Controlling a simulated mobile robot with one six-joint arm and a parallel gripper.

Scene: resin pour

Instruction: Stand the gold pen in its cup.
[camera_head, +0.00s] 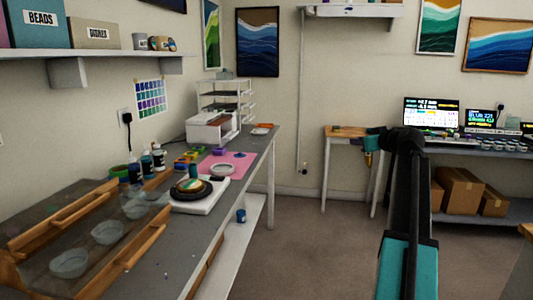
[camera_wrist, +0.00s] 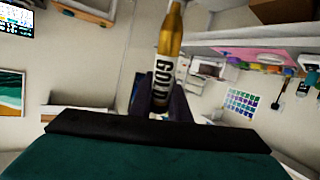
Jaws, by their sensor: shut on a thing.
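The gold pen (camera_wrist: 168,45) is a gold-coloured body with a white label reading GOLD. My gripper (camera_wrist: 161,97) is shut on it around the label, and the pen's narrower end points to the top of the wrist view. In the head view my gripper (camera_head: 373,143) is at the end of my raised arm, over the floor to the right of the long bench. The pen (camera_head: 368,159) hangs below it, small and partly hidden. A small blue cup-like container (camera_head: 241,215) stands on the bench's lower shelf; I cannot tell if it is the pen's cup.
The long grey bench (camera_head: 152,256) carries a wooden rack (camera_head: 69,220), a scale (camera_head: 196,195), bottles and a pink mat (camera_head: 241,160). A small wooden table (camera_head: 345,132) stands by the back wall. Cardboard boxes (camera_head: 461,188) sit under the right bench. The floor between is clear.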

